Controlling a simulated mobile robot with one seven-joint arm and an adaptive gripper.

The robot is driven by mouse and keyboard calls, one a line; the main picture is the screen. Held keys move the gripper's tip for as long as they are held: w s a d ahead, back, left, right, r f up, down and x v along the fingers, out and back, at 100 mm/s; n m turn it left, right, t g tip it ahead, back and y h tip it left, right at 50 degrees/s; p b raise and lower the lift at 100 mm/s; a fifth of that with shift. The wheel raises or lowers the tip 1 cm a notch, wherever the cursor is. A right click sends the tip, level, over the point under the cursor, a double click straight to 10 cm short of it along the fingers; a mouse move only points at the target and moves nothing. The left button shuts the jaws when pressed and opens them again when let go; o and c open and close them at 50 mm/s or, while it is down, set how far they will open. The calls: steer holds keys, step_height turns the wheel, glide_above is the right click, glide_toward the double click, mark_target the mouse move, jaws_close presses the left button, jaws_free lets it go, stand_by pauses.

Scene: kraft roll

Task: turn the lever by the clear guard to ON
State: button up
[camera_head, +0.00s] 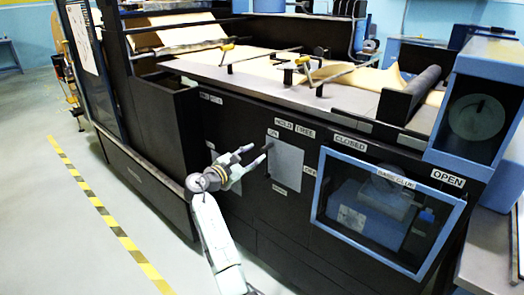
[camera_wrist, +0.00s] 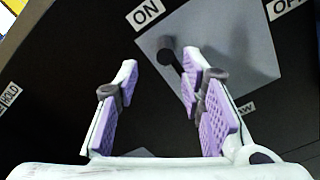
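The grey lever plate (camera_head: 287,168) is on the dark machine front, left of the blue-framed clear guard (camera_head: 330,185). In the wrist view the plate (camera_wrist: 240,45) carries a dark lever, whose round knob (camera_wrist: 167,58) shows just left of the right finger. The rest of the lever is partly hidden by that finger. The ON label (camera_wrist: 147,12) is beyond the knob; the OFF label (camera_head: 309,171) is at the plate's right. My gripper (camera_head: 259,153) is open and empty in front of the plate. In the wrist view its fingers (camera_wrist: 159,70) stand apart, the right one overlapping the lever; contact cannot be told.
HOLD (camera_head: 284,123) and FREE (camera_head: 304,135) labels sit above the plate. CLOSED (camera_head: 350,142) and OPEN (camera_head: 447,178) labels are above the guard. A worktop (camera_head: 260,83) with kraft paper overhangs the panel. Clear floor with a striped line (camera_head: 107,217) lies left.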

steer(key=v, duration=0.5)
steer(key=shift+s, duration=0.45)
